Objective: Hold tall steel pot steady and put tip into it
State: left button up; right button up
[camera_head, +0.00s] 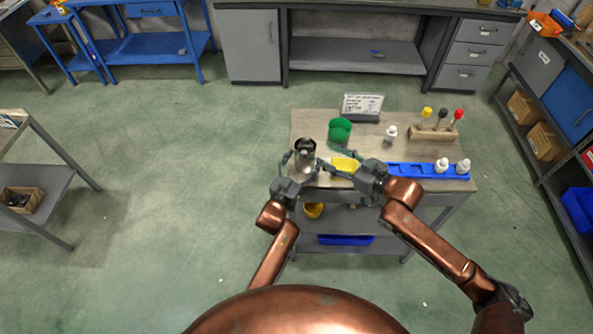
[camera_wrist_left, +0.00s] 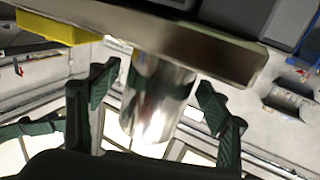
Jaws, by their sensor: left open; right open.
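The tall steel pot (camera_head: 305,161) stands near the left front of the worktable, with a dark opening at its top. My left gripper (camera_head: 303,166) is open, with its fingers on either side of the pot. The left wrist view shows the shiny pot (camera_wrist_left: 158,98) between the spread fingers (camera_wrist_left: 160,108); contact cannot be told. My right gripper (camera_head: 335,162) is open beside a yellow object (camera_head: 345,164) to the right of the pot; its fingers partly overlap that object. I cannot identify which thing is the tip.
A green container (camera_head: 340,130) stands behind the pot. A white bottle (camera_head: 390,133) is to its right. A blue rack (camera_head: 410,170) holds white bottles at the right front. A wooden block (camera_head: 432,133) holds yellow-, black- and red-topped tools.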

pick_arm(q)
jog(key=v, duration=1)
jog(key=shift+s, duration=0.25)
jog(key=shift+a+f, duration=0.1)
jog(key=shift+a, duration=0.05)
